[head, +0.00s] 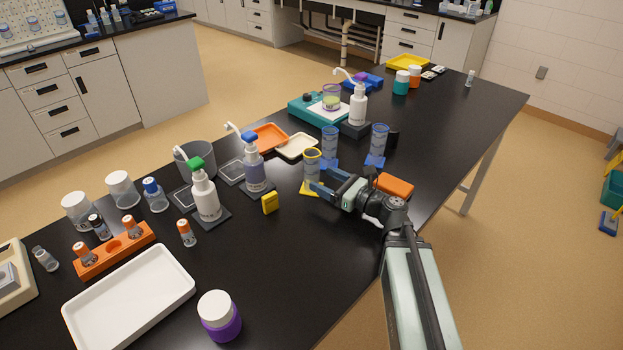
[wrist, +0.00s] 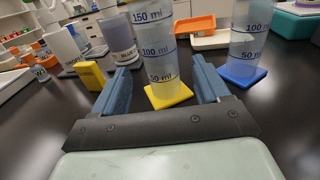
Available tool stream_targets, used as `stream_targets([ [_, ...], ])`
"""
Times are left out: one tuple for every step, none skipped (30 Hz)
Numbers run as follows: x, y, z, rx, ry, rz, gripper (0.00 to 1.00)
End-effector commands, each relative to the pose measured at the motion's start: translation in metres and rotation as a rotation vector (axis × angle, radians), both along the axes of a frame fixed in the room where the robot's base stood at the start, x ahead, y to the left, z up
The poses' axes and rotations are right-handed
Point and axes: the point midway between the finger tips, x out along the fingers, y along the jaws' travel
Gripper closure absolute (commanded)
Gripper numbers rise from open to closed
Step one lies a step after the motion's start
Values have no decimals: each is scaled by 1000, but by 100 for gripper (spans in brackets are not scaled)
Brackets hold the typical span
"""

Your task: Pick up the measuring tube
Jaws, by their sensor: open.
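A clear measuring tube with blue volume marks and a yellow rim (head: 312,160) stands upright on a yellow square base. In the wrist view the tube (wrist: 155,50) rises between my two fingers, its yellow base (wrist: 168,96) below; its top is cut off. My gripper (head: 325,183) is open and low over the table, its fingers pointing at this tube. Gaps show on both sides, so neither finger seems to touch it. How deep it sits between the fingers I cannot tell. Two similar tubes stand on blue bases, one behind (head: 329,138) and one to the right (head: 378,140).
A yellow block (head: 270,203) and a purple-filled pump bottle (head: 254,170) stand left of the tube. An orange block (head: 395,186) lies close to my wrist. Orange (head: 268,138) and cream (head: 297,147) trays lie behind. Clear black tabletop (head: 300,270) lies in front.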

Motion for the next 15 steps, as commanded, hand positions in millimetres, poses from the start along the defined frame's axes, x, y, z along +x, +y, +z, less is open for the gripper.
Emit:
stream_targets([
  [2, 3, -1, 1, 2, 2, 25],
  [4, 5, -1, 2, 2, 2, 25],
  [6, 7, -1, 1, 2, 2, 25],
  [8, 9, -1, 1, 2, 1, 25],
  [9, 10, -1, 1, 2, 0, 25],
  [10, 12, -1, 1, 2, 0, 25],
  [11, 13, 0, 1, 2, 0, 25],
  [11, 14, 0, 1, 1, 0, 25],
  [12, 15, 0, 1, 1, 1, 25],
  [13, 17, 0, 1, 1, 1, 25],
  [15, 19, 0, 1, 1, 1, 25],
  [18, 22, -1, 1, 1, 1, 25],
  [20, 24, -1, 1, 1, 1, 25],
  [23, 27, -1, 1, 1, 0, 25],
  [26, 32, -1, 1, 1, 1, 25],
])
